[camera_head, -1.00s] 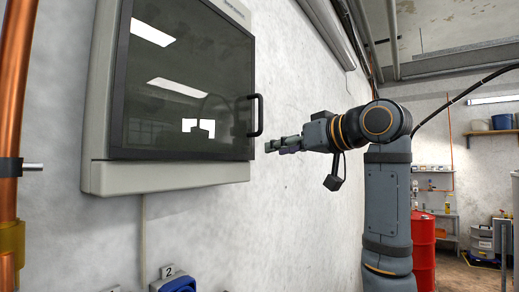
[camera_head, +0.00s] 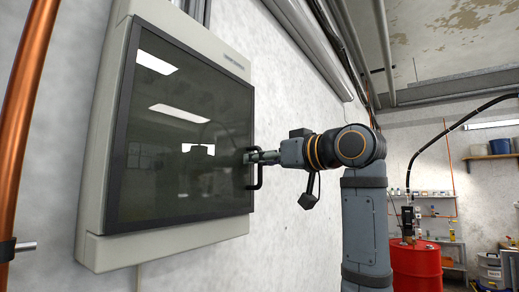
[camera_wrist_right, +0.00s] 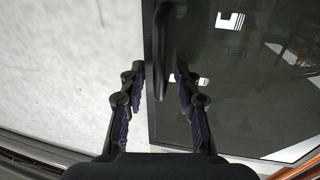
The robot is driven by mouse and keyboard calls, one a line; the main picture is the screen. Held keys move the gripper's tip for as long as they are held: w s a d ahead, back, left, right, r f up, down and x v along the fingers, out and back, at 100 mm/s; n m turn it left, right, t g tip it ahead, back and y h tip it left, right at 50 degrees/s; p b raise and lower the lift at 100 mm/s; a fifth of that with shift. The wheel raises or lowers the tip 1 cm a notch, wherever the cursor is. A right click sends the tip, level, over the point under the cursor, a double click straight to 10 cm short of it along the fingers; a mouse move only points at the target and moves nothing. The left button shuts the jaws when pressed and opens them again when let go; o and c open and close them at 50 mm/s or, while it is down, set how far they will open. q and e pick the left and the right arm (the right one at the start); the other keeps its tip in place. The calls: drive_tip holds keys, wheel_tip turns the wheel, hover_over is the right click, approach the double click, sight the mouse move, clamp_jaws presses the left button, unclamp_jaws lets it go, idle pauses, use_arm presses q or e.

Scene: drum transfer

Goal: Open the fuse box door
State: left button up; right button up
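The fuse box (camera_head: 160,243) is a pale grey housing on the white wall at the left of the head view. Its dark glossy door (camera_head: 175,135) looks closed. A black upright bar handle (camera_head: 259,183) sits at the door's right edge. My right gripper (camera_head: 250,157) is at the handle. In the right wrist view the handle (camera_wrist_right: 161,40) runs between the two fingers of my right gripper (camera_wrist_right: 160,88). The fingers are apart, one on each side, with gaps visible between them and the bar. My left gripper is not in view.
A copper pipe (camera_head: 30,110) runs up the wall at the far left. Grey ducts (camera_head: 305,40) run along the upper wall. A red drum (camera_head: 416,268) and shelves stand in the background at right. The wall right of the box is bare.

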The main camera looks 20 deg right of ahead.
drive_tip(key=shift+w+a, duration=0.1)
drive_tip(key=shift+w, duration=0.25)
drive_tip(key=shift+s, duration=0.1)
drive_tip(key=shift+c, duration=1.3)
clamp_jaws()
